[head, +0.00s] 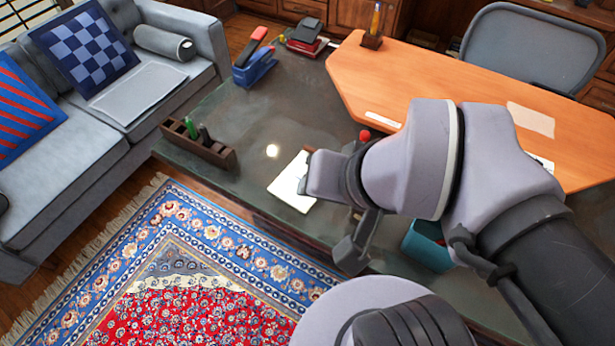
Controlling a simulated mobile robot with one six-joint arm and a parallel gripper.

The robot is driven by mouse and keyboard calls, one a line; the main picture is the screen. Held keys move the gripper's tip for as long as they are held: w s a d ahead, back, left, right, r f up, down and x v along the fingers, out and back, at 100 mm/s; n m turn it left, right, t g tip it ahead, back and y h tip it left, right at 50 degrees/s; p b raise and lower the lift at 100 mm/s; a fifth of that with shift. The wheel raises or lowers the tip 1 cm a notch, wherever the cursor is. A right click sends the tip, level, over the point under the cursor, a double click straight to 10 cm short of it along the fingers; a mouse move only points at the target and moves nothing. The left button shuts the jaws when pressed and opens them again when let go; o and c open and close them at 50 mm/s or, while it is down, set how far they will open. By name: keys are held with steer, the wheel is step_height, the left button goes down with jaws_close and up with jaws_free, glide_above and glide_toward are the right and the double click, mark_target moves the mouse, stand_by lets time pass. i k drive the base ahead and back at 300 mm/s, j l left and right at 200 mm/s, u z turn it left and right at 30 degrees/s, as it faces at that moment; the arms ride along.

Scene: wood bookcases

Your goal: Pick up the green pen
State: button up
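The green pen (190,127) stands upright in a dark brown desk organizer (217,154) at the left end of the dark desk. Only its upper part shows above the organizer; a dark pen (204,135) stands beside it. My gripper (325,172) is to the right of the organizer, over the desk near a white notepad, and apart from the green pen. My arm hides much of the gripper, so I cannot tell its finger opening or see anything between the fingers.
A white notepad (290,190) lies between the organizer and my gripper. A teal container (424,248) is partly hidden by my arm. An orange desktop (460,95) and grey chair (527,45) are at right, a sofa (70,150) at left.

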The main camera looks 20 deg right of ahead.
mark_target(188, 123)
steer(key=i+j+z, duration=0.2)
steer(key=j, duration=0.4)
steer(key=i+j+z, duration=0.2)
steer(key=j, duration=0.4)
steer(key=i+j+z, duration=0.2)
steer(key=j, duration=0.5)
steer(key=i+j+z, duration=0.15)
steer(key=j, duration=0.5)
steer(key=j+z, duration=0.2)
steer(key=j, duration=0.5)
steer(key=i, duration=0.05)
